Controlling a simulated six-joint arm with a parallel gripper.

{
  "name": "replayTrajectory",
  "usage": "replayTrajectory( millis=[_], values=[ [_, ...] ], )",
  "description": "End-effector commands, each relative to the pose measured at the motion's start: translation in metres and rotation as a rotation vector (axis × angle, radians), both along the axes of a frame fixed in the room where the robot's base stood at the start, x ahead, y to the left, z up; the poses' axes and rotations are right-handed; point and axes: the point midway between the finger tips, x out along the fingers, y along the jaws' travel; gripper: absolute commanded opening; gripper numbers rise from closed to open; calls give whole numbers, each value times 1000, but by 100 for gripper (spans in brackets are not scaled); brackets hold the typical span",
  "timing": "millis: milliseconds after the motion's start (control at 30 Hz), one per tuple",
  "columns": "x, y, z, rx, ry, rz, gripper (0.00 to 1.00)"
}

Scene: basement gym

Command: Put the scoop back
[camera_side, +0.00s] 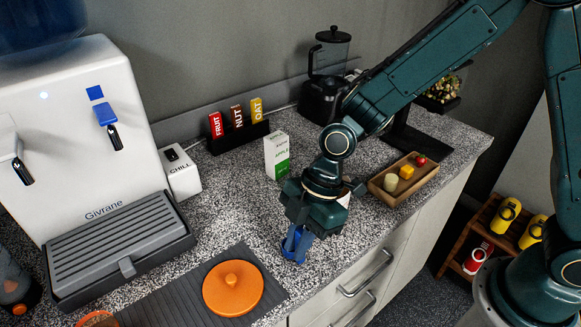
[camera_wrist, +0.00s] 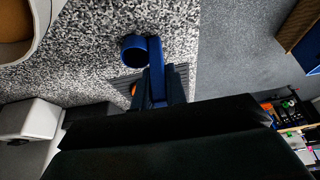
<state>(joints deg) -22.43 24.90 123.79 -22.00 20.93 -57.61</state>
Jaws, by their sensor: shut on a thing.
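The blue scoop (camera_side: 297,245) is in my gripper (camera_side: 302,229), near the counter's front edge, right of the dark ribbed mat (camera_side: 186,301). In the wrist view its round cup (camera_wrist: 134,49) and straight handle (camera_wrist: 157,72) show against the speckled counter. My dark fingers are shut on the handle. Whether the cup touches the counter is unclear. An orange knobbed lid (camera_side: 232,287) lies on the mat. An orange-rimmed container with brown contents (camera_side: 97,319) is cut off at the bottom edge of the side view.
A white water dispenser (camera_side: 90,130) with a grey drip tray (camera_side: 120,247) stands at left. A green-white carton (camera_side: 277,155), a rack of bars (camera_side: 238,135) and a wooden tray (camera_side: 404,180) with small items sit behind my gripper. The speckled counter between is clear.

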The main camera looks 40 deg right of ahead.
Motion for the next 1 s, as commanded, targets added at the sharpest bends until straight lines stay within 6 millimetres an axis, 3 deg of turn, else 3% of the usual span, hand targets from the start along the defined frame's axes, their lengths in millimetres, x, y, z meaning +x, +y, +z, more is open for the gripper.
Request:
replayTrajectory(
  millis=[267,300,400,767,1000],
  values=[
    [0,0,-3,0,1,0,0],
    [0,0,-3,0,0,0,19],
    [0,0,-3,0,0,0,35],
    [0,0,-1,0,-1,0,35],
    [1,-4,11,1,-2,-2,35]
  ],
)
